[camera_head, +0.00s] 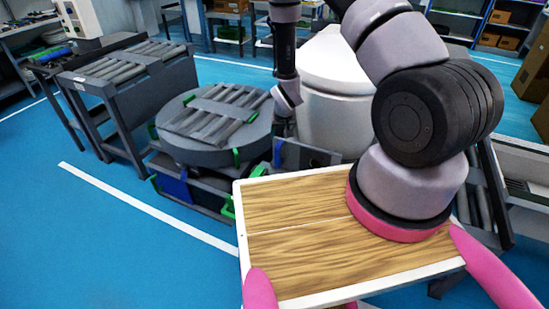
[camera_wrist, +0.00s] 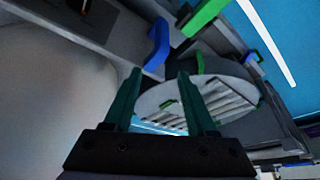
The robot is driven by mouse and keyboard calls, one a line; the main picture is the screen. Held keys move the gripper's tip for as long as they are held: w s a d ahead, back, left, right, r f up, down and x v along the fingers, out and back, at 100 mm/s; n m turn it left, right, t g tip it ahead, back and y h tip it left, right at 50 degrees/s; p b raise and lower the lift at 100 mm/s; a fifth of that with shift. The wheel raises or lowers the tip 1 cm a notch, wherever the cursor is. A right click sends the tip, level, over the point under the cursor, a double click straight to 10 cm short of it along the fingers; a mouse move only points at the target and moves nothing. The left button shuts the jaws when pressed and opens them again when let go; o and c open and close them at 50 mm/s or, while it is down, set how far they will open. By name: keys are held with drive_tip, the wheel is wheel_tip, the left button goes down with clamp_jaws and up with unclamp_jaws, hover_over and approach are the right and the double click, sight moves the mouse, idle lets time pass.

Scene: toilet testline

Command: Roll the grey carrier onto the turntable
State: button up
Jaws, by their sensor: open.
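The turntable (camera_head: 255,130) is a round grey platform with a bed of rollers on top, left of centre in the head view. It also shows in the wrist view (camera_wrist: 150,104), beyond my fingers. A grey slab (camera_head: 312,156), seemingly the carrier, shows under a white toilet (camera_head: 335,65) just right of the turntable; most of it is hidden. In the wrist view a grey surface (camera_wrist: 120,32) with a blue piece (camera_wrist: 158,45) lies ahead of my fingers. My gripper (camera_wrist: 159,72) is open, with nothing between its fingers. I cannot tell whether it touches the carrier.
A roller conveyor table (camera_head: 125,75) stands left of the turntable. Green and blue brackets (camera_wrist: 205,15) stick out around the turntable. A wood-topped tray (camera_head: 300,215) with a white rim is close in front, under my arm. Blue floor is open at the left.

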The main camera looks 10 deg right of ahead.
approach(278, 153)
drive_tip(key=x, duration=0.2)
drive_tip(key=shift+f, duration=0.35)
drive_tip(key=x, duration=1)
drive_tip(key=shift+w+d+f, duration=0.1)
drive_tip(key=shift+w+f, duration=0.05)
drive_tip(key=shift+f, duration=0.05)
clamp_jaws()
idle(0.6)
